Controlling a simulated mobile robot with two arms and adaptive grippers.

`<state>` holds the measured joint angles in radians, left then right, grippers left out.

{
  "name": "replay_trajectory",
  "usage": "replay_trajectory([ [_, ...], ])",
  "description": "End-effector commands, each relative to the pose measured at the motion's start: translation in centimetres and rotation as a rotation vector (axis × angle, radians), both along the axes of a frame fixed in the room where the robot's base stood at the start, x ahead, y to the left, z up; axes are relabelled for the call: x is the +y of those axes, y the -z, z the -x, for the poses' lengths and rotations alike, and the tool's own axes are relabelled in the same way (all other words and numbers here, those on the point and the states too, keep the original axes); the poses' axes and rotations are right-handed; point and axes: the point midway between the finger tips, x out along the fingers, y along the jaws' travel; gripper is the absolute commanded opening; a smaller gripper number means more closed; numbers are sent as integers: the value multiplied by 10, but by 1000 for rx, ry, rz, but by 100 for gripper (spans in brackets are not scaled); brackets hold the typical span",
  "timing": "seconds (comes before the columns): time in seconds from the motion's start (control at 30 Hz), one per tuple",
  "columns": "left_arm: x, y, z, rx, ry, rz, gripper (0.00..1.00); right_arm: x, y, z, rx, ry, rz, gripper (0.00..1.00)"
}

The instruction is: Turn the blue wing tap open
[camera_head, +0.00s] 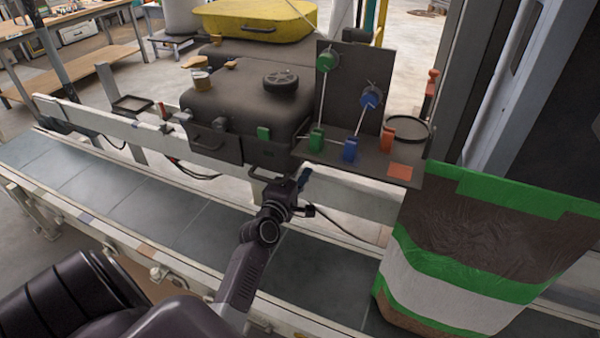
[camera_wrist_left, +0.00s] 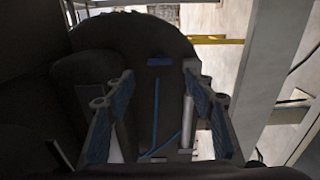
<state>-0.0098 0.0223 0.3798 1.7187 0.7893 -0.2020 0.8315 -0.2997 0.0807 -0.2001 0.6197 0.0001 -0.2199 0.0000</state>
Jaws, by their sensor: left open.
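A blue round fitting with a pale crosspiece (camera_head: 371,97), which looks like the blue wing tap, is on the dark upright panel (camera_head: 350,85). A pale line runs from it down to a blue block (camera_head: 350,150) on the ledge. My left gripper (camera_head: 302,180) is below and left of the ledge, apart from the tap. In the left wrist view its two blue-padded fingers (camera_wrist_left: 157,78) are spread with nothing held. Beyond them, a small blue bar (camera_wrist_left: 159,61) and a thin blue line show on a dark surface; I cannot tell what they belong to. My right gripper is out of view.
A green round fitting (camera_head: 327,61) sits upper left of the blue one. Green and orange blocks (camera_head: 388,139) flank the blue block. A dark case (camera_head: 245,100) stands left of the panel. A large bag (camera_head: 480,250) stands on the conveyor (camera_head: 190,222) at right.

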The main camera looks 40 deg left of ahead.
Motion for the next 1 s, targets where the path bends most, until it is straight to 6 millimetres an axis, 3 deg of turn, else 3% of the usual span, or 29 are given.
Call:
replay_trajectory([
  [0.1, -5, 1, 22, 2, 0, 0, 49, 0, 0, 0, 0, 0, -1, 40],
  [0.33, -10, 0, 42, 0, 1, 2, 49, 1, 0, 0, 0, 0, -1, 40],
  [1.0, -12, 6, 43, 12, 4, -4, 49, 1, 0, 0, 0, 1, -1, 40],
])
